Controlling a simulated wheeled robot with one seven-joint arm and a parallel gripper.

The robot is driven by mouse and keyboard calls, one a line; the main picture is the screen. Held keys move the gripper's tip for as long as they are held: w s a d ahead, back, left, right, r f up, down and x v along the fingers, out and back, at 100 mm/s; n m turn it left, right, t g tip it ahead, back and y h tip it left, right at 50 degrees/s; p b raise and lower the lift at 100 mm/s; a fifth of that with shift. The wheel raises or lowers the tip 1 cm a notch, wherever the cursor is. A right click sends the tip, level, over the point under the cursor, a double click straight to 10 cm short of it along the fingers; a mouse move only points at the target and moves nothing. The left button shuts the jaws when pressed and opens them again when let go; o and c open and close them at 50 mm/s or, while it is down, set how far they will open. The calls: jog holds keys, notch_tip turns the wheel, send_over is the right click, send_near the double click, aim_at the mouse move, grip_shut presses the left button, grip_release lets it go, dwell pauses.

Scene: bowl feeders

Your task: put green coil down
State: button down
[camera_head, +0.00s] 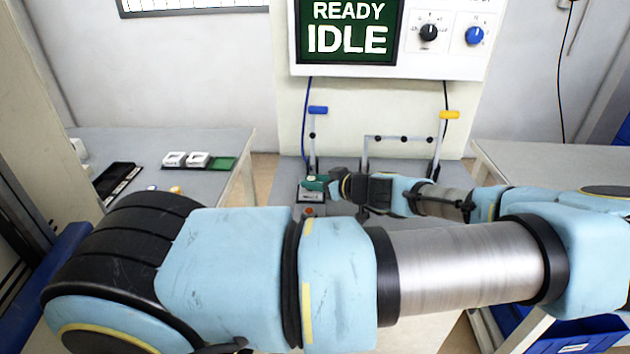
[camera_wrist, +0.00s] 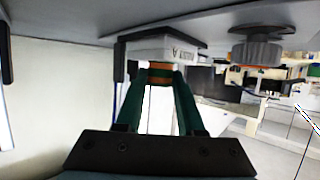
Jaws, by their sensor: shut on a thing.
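My gripper (camera_head: 318,183) reaches from the right to the front of the machine and has dark green fingers. In the wrist view, my gripper (camera_wrist: 160,76) is shut on the green coil (camera_wrist: 160,73), a small copper-brown piece with a green band. The coil sits between the fingertips, right at a light grey block (camera_wrist: 165,50) with dark lettering. I cannot tell whether the coil touches that block. In the head view the coil cannot be made out at the fingertips.
The machine's panel (camera_head: 395,35) reads READY IDLE. A blue-topped lever (camera_head: 317,110) and a yellow-topped lever (camera_head: 449,115) stand behind my gripper. A left table (camera_head: 215,145) holds white pieces and a green tray (camera_head: 222,163).

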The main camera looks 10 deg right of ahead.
jog(key=shift+f, duration=0.25)
jog(key=shift+s+f+b, duration=0.15)
jog(key=shift+f+b, duration=0.6)
jog(key=shift+b, duration=0.05)
jog(key=c, duration=0.7)
grip_release()
jog(key=shift+o, duration=0.9)
jog(key=shift+r, duration=0.1)
jog(key=shift+r+p, duration=0.3)
jog(key=shift+p, duration=0.2)
jog(key=b+v, duration=0.1)
jog(key=v, duration=0.3)
jog(key=b+v, duration=0.1)
jog(key=v, duration=0.3)
jog(key=b+v, duration=0.1)
jog(key=v, duration=0.3)
jog(key=shift+r, duration=0.3)
jog(key=shift+d, duration=0.1)
